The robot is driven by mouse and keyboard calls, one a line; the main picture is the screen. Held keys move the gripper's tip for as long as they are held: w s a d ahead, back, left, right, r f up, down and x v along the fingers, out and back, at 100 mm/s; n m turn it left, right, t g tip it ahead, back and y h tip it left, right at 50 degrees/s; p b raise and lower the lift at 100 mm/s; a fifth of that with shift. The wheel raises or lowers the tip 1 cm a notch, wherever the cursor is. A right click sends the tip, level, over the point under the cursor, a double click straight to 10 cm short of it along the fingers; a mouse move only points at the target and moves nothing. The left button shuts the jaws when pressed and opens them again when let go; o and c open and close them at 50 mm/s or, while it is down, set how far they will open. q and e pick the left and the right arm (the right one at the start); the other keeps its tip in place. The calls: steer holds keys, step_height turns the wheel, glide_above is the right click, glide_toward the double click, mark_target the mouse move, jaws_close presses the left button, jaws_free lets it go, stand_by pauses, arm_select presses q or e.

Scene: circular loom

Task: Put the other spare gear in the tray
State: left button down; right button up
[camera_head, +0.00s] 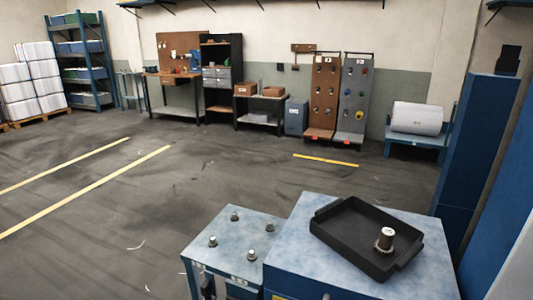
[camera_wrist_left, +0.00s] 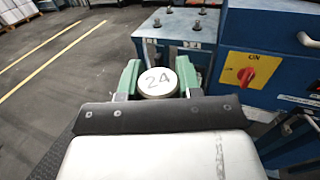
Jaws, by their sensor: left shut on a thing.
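A black tray (camera_head: 350,228) lies on the blue cabinet top in the head view. One spare gear (camera_head: 385,240) with a pale, labelled knob stands inside it, toward the right; its label is too small to read. In the left wrist view my left gripper (camera_wrist_left: 158,76), with green fingers, is shut on the other spare gear (camera_wrist_left: 157,83). That gear shows a round, pale top marked "24"; its lower part is hidden. My left gripper is not in the head view, and the tray is not clearly seen in the wrist view. My right gripper is in neither view.
A lower blue table (camera_head: 232,236) with several upright pegs stands left of the cabinet (camera_head: 300,250). It also shows beyond the gripper in the wrist view (camera_wrist_left: 190,28). A red switch (camera_wrist_left: 246,76) on a yellow plate is right of the gripper. The tray's left half is clear.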

arm_select(q)
steer(key=shift+r, duration=0.1)
steer(key=w+d+r+m+g+h, duration=0.4)
steer(key=d+r+m+h, duration=0.5)
steer(key=d+h, duration=0.35)
steer(key=shift+w+d+f+m+g+h, duration=1.8)
steer(key=shift+w+d+f+g, duration=0.4)
steer(key=shift+g, duration=0.7)
step_height(320, 180, up, 10)
steer(key=w+d+n+t+y, duration=0.2)
steer(key=n+t+y, duration=0.9)
steer(key=y, duration=0.5)
steer(key=s+a+f+m+g+h, duration=0.1)
steer(key=a+f+m+g+h, duration=0.1)
steer(key=f+m+g+h, duration=0.3)
steer(key=s+a+f+m+g+h, duration=0.2)
steer(key=a+f+m+g+h, duration=0.1)
steer(key=m+g+h, duration=0.7)
steer(key=shift+s+f+m+g+h, duration=0.15)
steer(key=shift+f+m+g+h, duration=0.15)
steer(key=shift+f+g+h, duration=0.9)
steer(key=shift+d+r+g+h, duration=0.1)
steer(key=shift+r+g+h, duration=0.15)
steer(key=shift+r+g, duration=0.05)
